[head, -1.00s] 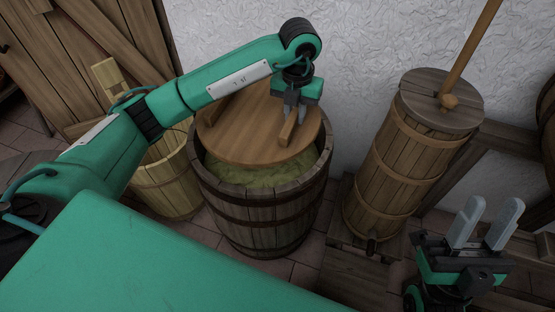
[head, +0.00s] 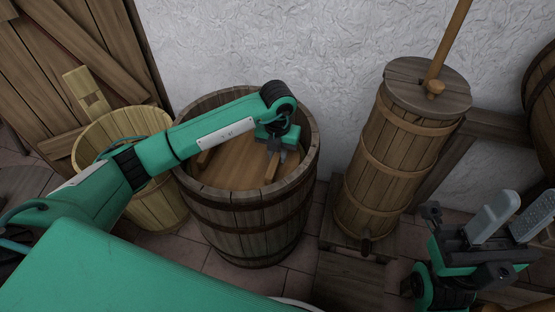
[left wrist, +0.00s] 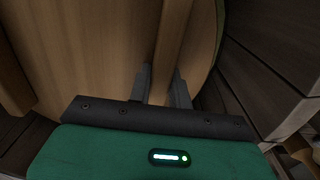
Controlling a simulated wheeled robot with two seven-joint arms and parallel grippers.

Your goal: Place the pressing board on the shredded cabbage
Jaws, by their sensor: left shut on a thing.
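The round wooden pressing board (head: 240,165) is inside the large dark barrel (head: 250,215), below its rim, and looks about level. It has two raised wooden bars on top. My left gripper (head: 273,160) is shut on the right-hand bar; the left wrist view shows the bar (left wrist: 172,45) between its fingers (left wrist: 160,85). The shredded cabbage is hidden under the board, so I cannot tell whether they touch. My right gripper (head: 510,215) is at the lower right, open and empty, away from the barrel.
A light wooden bucket (head: 150,190) stands left of the barrel. A tall churn (head: 390,160) with a pole stands to the right, on a low wooden base (head: 355,280). A white wall (head: 290,40) is close behind.

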